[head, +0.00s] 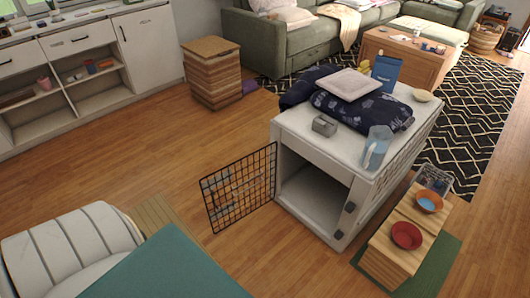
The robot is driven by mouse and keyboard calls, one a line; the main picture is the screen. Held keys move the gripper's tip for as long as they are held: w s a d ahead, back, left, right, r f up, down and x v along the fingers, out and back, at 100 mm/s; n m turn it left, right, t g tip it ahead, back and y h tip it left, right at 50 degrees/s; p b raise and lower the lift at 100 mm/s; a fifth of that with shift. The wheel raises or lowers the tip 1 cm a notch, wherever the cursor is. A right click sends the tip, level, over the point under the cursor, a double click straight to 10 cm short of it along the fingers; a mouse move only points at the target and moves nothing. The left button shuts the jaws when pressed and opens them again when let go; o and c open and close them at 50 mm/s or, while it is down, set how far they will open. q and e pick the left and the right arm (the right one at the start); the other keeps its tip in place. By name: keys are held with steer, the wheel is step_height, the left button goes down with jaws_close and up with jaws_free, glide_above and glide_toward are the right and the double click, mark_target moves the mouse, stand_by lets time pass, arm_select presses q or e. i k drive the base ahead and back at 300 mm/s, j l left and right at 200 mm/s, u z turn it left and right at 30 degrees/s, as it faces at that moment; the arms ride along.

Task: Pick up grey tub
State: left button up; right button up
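A small grey tub (324,126) sits on the front left part of the top of a white pet crate (352,158). It is small in the picture, and I cannot tell what is inside it. The crate's black wire door (240,188) stands open to the left. Neither of my grippers is in the head view.
Behind the tub lie a dark patterned cushion (362,108) and a pale cushion (350,84). A clear bluish jug (376,148) stands to its right. A wooden feeder (405,240) with bowls stands right of the crate. A teal surface (170,268) fills the bottom foreground. Wooden floor (140,150) is clear at left.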

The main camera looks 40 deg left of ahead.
mark_target(326, 127)
steer(key=j+z, duration=0.4)
steer(key=j, duration=0.2)
steer(key=j+z, duration=0.4)
steer(key=j, duration=0.25)
steer(key=k+j, duration=0.1)
steer(key=j, duration=0.4)
steer(key=k+j+z, duration=0.1)
steer(key=j, duration=0.4)
steer(key=k+j, duration=0.1)
steer(key=j, duration=0.4)
steer(key=k+j+z, duration=0.1)
steer(key=j, duration=0.4)
steer(key=k+j, duration=0.15)
steer(key=j, duration=0.35)
steer(key=k+j+z, duration=0.1)
steer(key=j, duration=0.4)
steer(key=k+j, duration=0.2)
steer(key=j, duration=0.3)
steer(key=k+j+z, duration=0.1)
steer(key=j, duration=0.35)
